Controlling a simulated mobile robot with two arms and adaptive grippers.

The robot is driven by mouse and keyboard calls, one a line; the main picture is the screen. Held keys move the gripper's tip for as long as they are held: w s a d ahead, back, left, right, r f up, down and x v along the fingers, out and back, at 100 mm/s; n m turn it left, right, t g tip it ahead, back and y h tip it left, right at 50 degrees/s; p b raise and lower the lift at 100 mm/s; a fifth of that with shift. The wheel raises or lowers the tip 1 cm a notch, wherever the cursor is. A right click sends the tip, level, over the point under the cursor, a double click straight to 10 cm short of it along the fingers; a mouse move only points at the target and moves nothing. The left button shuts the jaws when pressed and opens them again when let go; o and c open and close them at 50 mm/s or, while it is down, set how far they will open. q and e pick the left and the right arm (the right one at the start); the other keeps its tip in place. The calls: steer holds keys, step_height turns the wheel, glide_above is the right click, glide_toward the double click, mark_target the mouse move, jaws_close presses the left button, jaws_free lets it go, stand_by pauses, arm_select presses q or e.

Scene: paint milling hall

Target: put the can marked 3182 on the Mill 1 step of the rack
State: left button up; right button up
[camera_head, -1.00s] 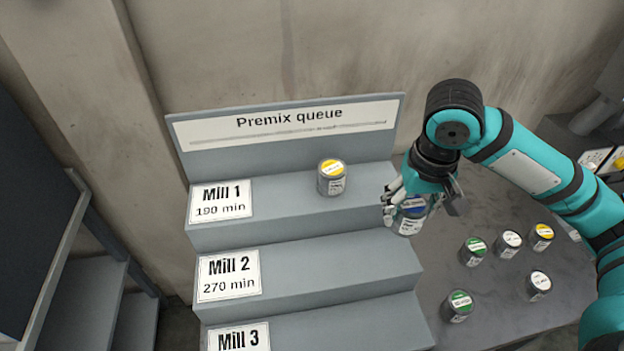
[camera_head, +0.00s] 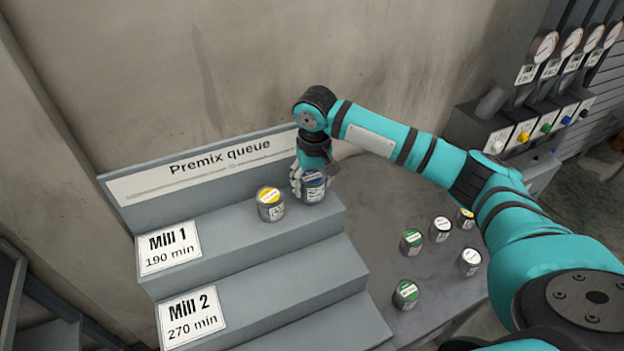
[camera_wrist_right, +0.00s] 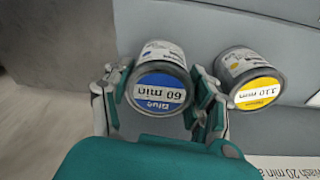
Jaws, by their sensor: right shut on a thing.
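My right gripper (camera_head: 315,188) is shut on a can with a blue lid (camera_head: 313,179). The lid reads "Blue 60 min" in the wrist view (camera_wrist_right: 160,93); I cannot read a number 3182 on it. The can is upright at the right end of the Mill 1 step (camera_head: 232,230), the top step of the rack; I cannot tell whether its base touches. A yellow-lidded can (camera_head: 271,205), marked 110 min in the wrist view (camera_wrist_right: 250,78), stands on the same step just left of it. My left gripper is not in view.
Several cans stand on the grey table to the right, including a green-lidded one (camera_head: 411,242) and a white-lidded one (camera_head: 469,262). The Premix queue board (camera_head: 215,165) rises behind the top step. The Mill 2 step (camera_head: 265,285) is bare where seen.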

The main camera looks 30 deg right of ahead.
mark_target(314, 180)
steer(key=shift+f, duration=0.35)
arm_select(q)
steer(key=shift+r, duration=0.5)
arm_select(e)
steer(key=shift+f, duration=0.4)
steer(key=shift+f, duration=0.1)
steer(key=o, duration=1.3)
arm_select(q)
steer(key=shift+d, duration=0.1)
arm_select(e)
steer(key=r+b, duration=0.1)
steer(key=r, duration=0.2)
steer(key=r+b, duration=0.1)
steer(key=r, duration=0.3)
steer(key=s+r+b, duration=0.1)
steer(key=r+b, duration=0.1)
steer(key=r, duration=0.2)
steer(key=shift+s+a, duration=0.1)
steer(key=shift+a, duration=0.1)
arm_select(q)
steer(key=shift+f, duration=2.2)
arm_select(e)
steer(key=shift+s+r, duration=0.1)
steer(key=shift+r, duration=0.5)
